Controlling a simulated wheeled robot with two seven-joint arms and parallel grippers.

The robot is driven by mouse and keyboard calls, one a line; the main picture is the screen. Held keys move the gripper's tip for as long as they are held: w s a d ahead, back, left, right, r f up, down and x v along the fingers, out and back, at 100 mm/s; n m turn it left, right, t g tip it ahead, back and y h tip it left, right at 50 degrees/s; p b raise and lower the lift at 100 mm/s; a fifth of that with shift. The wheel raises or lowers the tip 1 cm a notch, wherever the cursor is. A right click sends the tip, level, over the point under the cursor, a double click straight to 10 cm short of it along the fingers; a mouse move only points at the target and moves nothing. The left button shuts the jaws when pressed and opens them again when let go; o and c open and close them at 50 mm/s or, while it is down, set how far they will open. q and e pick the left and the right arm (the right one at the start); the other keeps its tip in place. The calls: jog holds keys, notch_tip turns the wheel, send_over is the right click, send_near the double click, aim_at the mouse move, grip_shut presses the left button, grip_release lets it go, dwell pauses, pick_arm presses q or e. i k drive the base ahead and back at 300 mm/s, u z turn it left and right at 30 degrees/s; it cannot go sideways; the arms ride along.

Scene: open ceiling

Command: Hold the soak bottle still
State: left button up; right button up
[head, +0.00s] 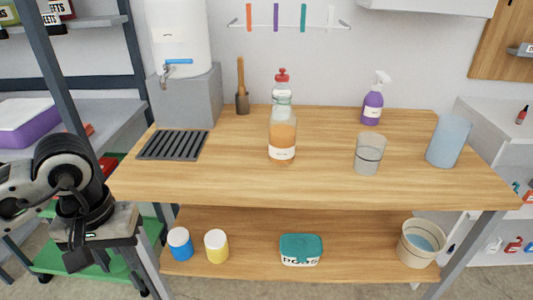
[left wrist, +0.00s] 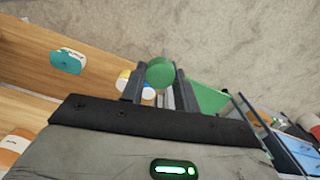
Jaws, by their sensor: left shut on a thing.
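A clear bottle with orange liquid and a white label (head: 282,138) stands upright near the middle of the tabletop; I take it to be the soak bottle. No cap shows on its pale green neck. A red-capped bottle (head: 282,78) stands just behind it, partly hidden. My left gripper (head: 77,258) is off the table's left side, well apart from the bottle. In the left wrist view, its two fingers (left wrist: 158,88) are shut on a green round cap-like thing (left wrist: 160,71). My right gripper is not in view.
On the tabletop (head: 235,180) are a dark slatted mat (head: 173,145), a clear cup (head: 369,154), a blue tumbler (head: 448,141) and a purple spray bottle (head: 373,104). A water dispenser (head: 182,40) stands at the back left. The front left of the tabletop is clear.

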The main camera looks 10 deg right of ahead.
aim_at(282, 121)
jog(key=u, duration=0.7)
jog(key=i, duration=0.7)
jog(key=z, duration=2.75)
